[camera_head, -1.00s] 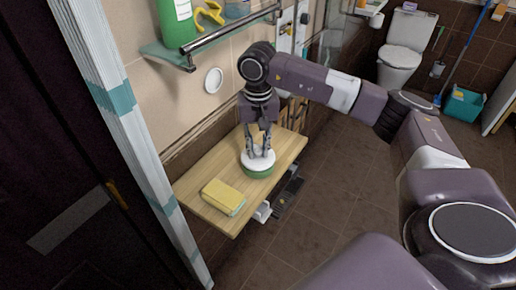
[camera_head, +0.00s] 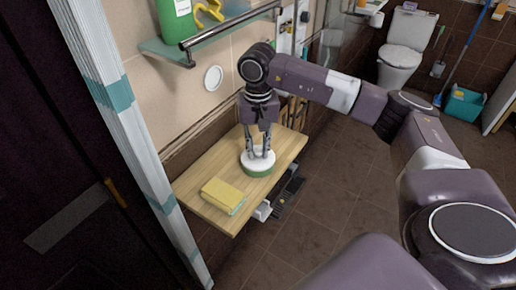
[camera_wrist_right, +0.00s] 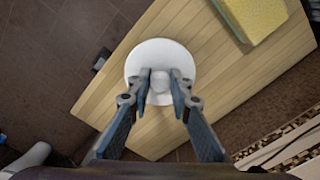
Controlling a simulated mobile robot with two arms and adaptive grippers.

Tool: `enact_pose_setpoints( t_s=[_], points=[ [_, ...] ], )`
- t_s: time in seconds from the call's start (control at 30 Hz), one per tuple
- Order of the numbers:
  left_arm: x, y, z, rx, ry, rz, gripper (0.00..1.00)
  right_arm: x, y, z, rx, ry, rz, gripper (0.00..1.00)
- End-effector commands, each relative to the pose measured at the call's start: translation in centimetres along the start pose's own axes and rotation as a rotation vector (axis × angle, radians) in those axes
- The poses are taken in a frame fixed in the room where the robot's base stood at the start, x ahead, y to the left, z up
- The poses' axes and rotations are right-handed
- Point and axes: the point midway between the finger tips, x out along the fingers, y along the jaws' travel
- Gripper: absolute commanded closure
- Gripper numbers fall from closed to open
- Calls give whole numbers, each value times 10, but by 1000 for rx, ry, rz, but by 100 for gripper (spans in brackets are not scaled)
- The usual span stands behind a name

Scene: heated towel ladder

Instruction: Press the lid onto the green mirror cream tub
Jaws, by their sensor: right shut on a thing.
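The green mirror cream tub (camera_head: 258,172) stands upright on a wooden shelf board (camera_head: 206,178). Its white lid (camera_head: 246,160) sits on top of it and looks about level; whether it is fully seated I cannot tell. My right gripper (camera_head: 259,154) comes down from above and is shut on the lid's knob. In the right wrist view the round lid (camera_wrist_right: 160,50) shows with its pale knob between my right gripper's fingertips (camera_wrist_right: 160,84). The lid hides the tub in that view. My left gripper is in no view.
A yellow sponge (camera_head: 222,194) lies on the board in front of the tub. Above, a glass shelf (camera_head: 160,48) with a rail holds a green bottle (camera_head: 174,18). The wall runs along the board's left side. Open floor lies to the right.

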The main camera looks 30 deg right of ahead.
Motion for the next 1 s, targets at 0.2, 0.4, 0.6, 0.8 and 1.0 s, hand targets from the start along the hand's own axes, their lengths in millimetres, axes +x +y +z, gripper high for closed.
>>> enact_pose_setpoints(
  t_s=[0.2,0.4,0.6,0.8,1.0],
  points=[
    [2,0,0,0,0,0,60,3,0,0,0,0,0,79],
    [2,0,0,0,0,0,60,3,0,0,0,-1,1,61],
    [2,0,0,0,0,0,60,4,0,0,0,-1,1,61],
    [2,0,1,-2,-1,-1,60,3,0,0,0,-1,1,61],
    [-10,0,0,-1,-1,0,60,-12,0,0,0,-1,1,61]
  ],
)
